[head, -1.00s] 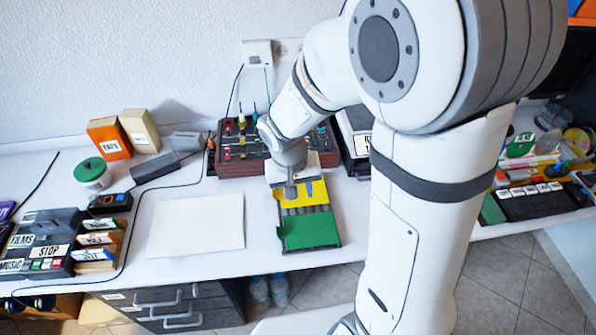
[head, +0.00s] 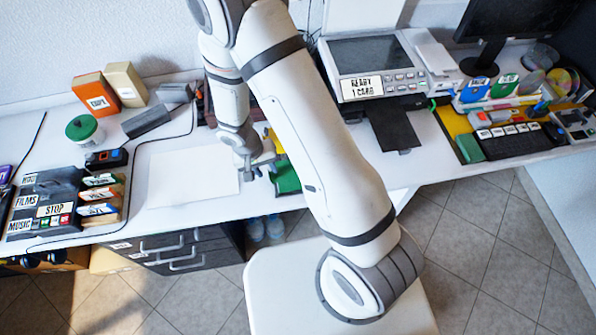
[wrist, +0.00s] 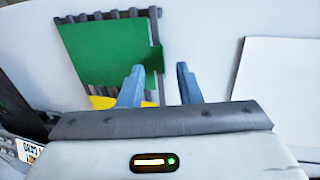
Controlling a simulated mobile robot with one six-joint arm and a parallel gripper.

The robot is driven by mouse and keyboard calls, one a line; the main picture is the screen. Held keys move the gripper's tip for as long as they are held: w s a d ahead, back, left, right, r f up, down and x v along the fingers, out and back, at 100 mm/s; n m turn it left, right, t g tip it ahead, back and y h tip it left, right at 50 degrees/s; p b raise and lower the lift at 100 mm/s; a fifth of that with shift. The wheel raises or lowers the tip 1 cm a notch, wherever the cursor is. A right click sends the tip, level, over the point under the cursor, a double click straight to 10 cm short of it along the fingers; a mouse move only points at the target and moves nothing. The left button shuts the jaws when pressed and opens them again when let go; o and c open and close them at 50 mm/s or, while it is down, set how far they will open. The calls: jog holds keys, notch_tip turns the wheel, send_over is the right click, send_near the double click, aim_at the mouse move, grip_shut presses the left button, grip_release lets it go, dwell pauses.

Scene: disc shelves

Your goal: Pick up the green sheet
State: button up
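The green sheet (head: 287,180) lies on a dark slatted rack on the white desk, partly hidden behind my arm in the head view. In the wrist view the green sheet (wrist: 100,52) shows almost whole, with a small tab at its right edge. My gripper (wrist: 159,69) is open and empty, its two blue-grey fingers apart. In the wrist view the tab appears between the fingertips; I cannot tell their height above it. In the head view my gripper (head: 257,169) is at the left edge of the green sheet.
A yellow sheet (wrist: 104,102) lies beside the green one on the slatted rack (wrist: 131,14). A blank white panel (head: 193,175) lies to the left. The machine with a dark screen (head: 372,55) and black tray stands to the right. The desk's front edge is close.

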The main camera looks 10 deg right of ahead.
aim_at(270, 177)
jog(key=shift+x, duration=1.8)
jog(key=shift+s+a, duration=0.1)
jog(key=shift+a, duration=0.05)
jog(key=shift+c, duration=0.2)
grip_shut()
